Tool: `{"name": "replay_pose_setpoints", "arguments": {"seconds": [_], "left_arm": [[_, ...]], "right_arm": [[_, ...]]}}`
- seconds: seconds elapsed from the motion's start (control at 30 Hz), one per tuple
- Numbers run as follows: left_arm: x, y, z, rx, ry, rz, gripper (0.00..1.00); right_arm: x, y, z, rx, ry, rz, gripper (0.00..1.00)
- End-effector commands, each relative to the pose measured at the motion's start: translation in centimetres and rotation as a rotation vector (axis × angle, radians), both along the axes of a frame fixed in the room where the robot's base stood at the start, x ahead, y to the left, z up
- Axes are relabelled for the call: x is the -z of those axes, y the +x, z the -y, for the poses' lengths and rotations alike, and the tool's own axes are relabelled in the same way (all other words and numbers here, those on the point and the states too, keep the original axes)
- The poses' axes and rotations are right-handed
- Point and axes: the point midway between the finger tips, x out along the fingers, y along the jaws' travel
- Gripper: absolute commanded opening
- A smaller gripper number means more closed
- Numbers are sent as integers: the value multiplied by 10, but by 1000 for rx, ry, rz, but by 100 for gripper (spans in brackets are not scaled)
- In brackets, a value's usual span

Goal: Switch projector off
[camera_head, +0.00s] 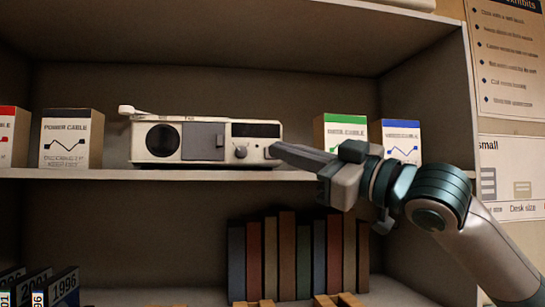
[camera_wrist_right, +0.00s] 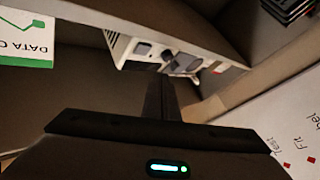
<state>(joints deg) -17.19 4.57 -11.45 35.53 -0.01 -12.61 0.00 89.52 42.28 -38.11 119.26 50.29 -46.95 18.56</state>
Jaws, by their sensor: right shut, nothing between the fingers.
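The projector (camera_head: 205,141) is a white box on the middle shelf in the head view. It has a dark round lens at its left, a grey panel in the middle, and a dark strip with small knobs at its right. My right gripper (camera_head: 275,150) is shut and empty, its fingertips at the projector's front right end. I cannot tell whether they touch it. In the right wrist view the projector (camera_wrist_right: 141,50) shows beyond the shut fingers (camera_wrist_right: 160,88). My left gripper is not in view.
A power cable box (camera_head: 71,139) stands left of the projector. A green-topped box (camera_head: 340,128) and a blue-topped box (camera_head: 403,140) stand to the right, partly behind my right arm. Several books (camera_head: 290,255) fill the shelf below. The shelf's side wall (camera_head: 440,95) is at the right.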

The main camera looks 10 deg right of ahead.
Motion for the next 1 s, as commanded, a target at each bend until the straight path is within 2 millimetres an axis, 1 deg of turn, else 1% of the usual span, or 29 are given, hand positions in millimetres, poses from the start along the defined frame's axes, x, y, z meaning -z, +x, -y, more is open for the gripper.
{"name": "replay_pose_setpoints", "arguments": {"seconds": [0.1,0.3,1.0], "left_arm": [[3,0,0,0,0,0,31],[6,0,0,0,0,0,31],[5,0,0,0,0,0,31]], "right_arm": [[0,-11,0,-1,-2,3,0],[0,-22,0,0,-1,2,0],[0,-23,0,0,-1,1,0]]}}
